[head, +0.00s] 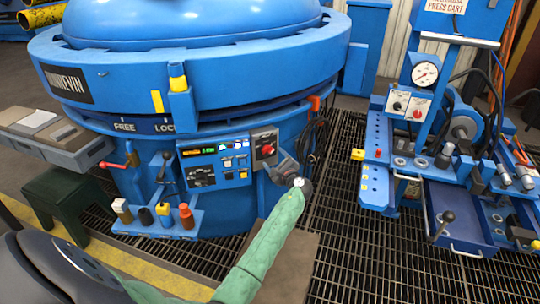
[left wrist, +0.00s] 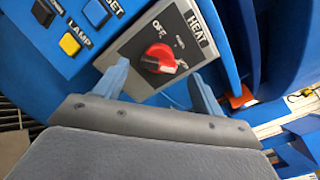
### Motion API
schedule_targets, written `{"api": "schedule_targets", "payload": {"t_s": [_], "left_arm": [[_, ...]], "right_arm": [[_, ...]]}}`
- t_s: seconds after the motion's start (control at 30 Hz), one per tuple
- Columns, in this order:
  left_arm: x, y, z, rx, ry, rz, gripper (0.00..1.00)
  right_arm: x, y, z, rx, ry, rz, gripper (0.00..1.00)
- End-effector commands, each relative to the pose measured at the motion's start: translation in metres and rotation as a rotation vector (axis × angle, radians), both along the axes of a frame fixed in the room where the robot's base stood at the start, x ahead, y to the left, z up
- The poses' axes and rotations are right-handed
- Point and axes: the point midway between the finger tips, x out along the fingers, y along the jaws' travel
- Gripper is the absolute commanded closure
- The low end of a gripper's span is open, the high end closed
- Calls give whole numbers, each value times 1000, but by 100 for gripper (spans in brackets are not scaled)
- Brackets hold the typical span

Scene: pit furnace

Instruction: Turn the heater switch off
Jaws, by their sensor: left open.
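The heater switch is a red knob (left wrist: 158,58) on a grey plate marked HEAT, with OFF printed above the knob. Its pale mark points to the right in the left wrist view, away from the word OFF. In the head view the red knob (head: 267,149) sits at the right end of the furnace's control panel. My left gripper (head: 279,166) is just in front of the plate, below and right of the knob. In the left wrist view its open fingers (left wrist: 158,72) stand apart, one on each side of the knob. Contact cannot be told. My right gripper is not in view.
The blue control panel (head: 217,160) with buttons and a display is left of the switch. A blue press cart (head: 375,180) stands on the right. Grated floor (head: 335,240) lies open between furnace and cart.

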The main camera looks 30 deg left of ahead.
Motion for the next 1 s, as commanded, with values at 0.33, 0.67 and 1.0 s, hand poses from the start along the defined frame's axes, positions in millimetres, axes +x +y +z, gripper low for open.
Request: {"api": "schedule_targets", "payload": {"t_s": [0.33,0.67,1.0], "left_arm": [[19,33,-1,-2,0,0,31],[21,37,-1,-2,-1,-1,31],[20,37,-1,-3,-1,-1,76]], "right_arm": [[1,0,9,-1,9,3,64],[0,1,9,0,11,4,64],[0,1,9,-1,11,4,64]]}}
